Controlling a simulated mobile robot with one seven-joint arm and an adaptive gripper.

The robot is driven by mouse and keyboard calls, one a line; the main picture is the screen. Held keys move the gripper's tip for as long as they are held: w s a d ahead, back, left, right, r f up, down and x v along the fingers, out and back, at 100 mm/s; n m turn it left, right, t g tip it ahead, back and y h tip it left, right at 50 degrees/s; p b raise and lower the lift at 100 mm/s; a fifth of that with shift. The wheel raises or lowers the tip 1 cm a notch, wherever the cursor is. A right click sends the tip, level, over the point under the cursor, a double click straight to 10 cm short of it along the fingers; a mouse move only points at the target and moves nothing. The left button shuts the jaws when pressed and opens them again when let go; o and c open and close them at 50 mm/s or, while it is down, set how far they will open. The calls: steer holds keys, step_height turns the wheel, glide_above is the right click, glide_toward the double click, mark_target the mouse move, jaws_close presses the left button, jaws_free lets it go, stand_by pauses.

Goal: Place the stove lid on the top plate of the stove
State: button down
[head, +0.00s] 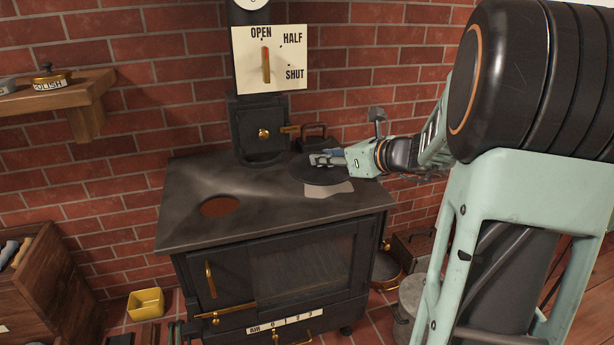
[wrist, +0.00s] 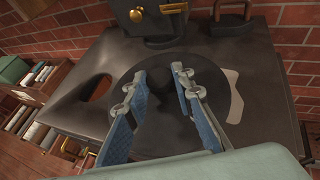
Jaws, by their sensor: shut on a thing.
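The stove lid is a dark round disc (head: 306,176) at the right rear of the stove's top plate (head: 265,212). In the wrist view the lid (wrist: 165,128) lies under my fingers. My gripper (head: 326,160) is shut on the lid's dark knob, which shows between the fingertips in the wrist view (wrist: 159,78). I cannot tell whether the lid touches the plate or hangs just above it. A round opening (head: 220,206) with a reddish inside lies at the plate's left front, apart from the lid; it also shows in the wrist view (wrist: 98,88).
A pale patch (head: 328,190) shows on the plate beside the lid. A dark flat iron (head: 314,138) stands behind it, near the flue box with a brass knob (head: 263,133). A yellow tub (head: 146,303) stands on the floor at left.

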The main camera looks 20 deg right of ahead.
steer(key=w+f+b, duration=0.2)
steer(key=w+f, duration=0.1)
steer(key=w+d+f+b, duration=0.1)
steer(key=w+f, duration=0.1)
steer(key=shift+w+f, duration=0.2)
steer(key=shift+f, duration=0.05)
steer(key=f+b, duration=0.2)
steer(key=f, duration=0.1)
steer(key=shift+w, duration=0.3)
steer(key=shift+f+b, duration=0.3)
steer(key=shift+b, duration=0.2)
steer(key=shift+f, duration=0.1)
steer(key=c, duration=2.1)
jaws_free()
steer(key=shift+s+f, duration=0.1)
steer(key=shift+f, duration=0.1)
steer(key=o, duration=0.4)
steer(key=shift+o, duration=0.2)
